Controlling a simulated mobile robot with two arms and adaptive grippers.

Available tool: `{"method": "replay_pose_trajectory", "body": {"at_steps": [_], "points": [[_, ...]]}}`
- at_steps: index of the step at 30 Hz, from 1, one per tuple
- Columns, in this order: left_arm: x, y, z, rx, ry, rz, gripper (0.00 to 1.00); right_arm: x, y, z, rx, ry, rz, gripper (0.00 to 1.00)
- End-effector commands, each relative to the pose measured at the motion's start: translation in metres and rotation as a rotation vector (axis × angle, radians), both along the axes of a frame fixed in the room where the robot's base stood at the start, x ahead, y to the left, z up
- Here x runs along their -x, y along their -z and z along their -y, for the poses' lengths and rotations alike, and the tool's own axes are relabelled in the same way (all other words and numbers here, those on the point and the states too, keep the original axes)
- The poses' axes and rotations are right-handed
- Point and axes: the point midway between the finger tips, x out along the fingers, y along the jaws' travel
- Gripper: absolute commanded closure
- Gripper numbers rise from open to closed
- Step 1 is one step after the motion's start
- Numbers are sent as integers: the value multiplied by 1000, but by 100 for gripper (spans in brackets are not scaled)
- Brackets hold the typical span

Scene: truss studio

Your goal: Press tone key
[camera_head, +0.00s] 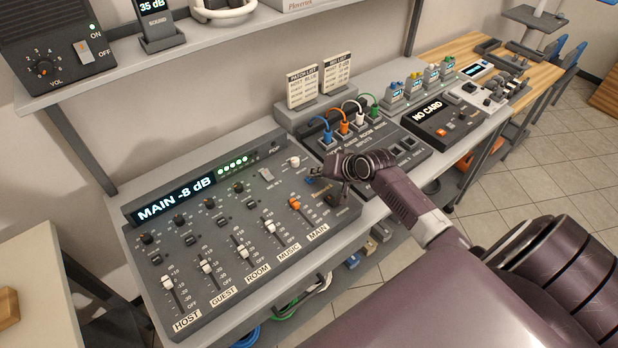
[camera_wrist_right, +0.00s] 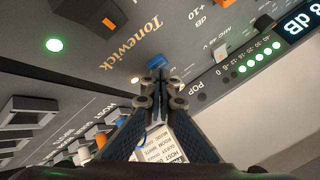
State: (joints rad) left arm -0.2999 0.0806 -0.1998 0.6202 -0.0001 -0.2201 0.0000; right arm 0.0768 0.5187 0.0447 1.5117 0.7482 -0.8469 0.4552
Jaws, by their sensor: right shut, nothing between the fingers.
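The mixer (camera_head: 228,238) is a dark grey desk with faders and a display reading MAIN -8 dB. A small blue key (camera_head: 309,181) shows on its right part, beside my right gripper (camera_head: 318,173). In the right wrist view the blue key (camera_wrist_right: 162,80) peeks out just beyond the tips of my right gripper (camera_wrist_right: 158,88), which is shut and empty. The tips cover part of the key, and I cannot tell whether they touch it. No readable tone label shows. My left gripper is not in view.
The orange MAIN fader (camera_head: 294,204) stands close to my right gripper. A patch panel (camera_head: 385,150) with coloured plugs lies to the right, with two list cards (camera_head: 303,87) behind. A shelf (camera_head: 140,72) with a speaker box (camera_head: 55,45) overhangs the mixer's back.

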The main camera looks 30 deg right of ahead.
Motion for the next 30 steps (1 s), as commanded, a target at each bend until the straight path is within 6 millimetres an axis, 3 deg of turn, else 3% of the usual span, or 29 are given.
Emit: {"method": "replay_pose_trajectory", "body": {"at_steps": [30], "points": [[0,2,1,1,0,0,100,2,14,-1,-1,-1,-10,100]]}}
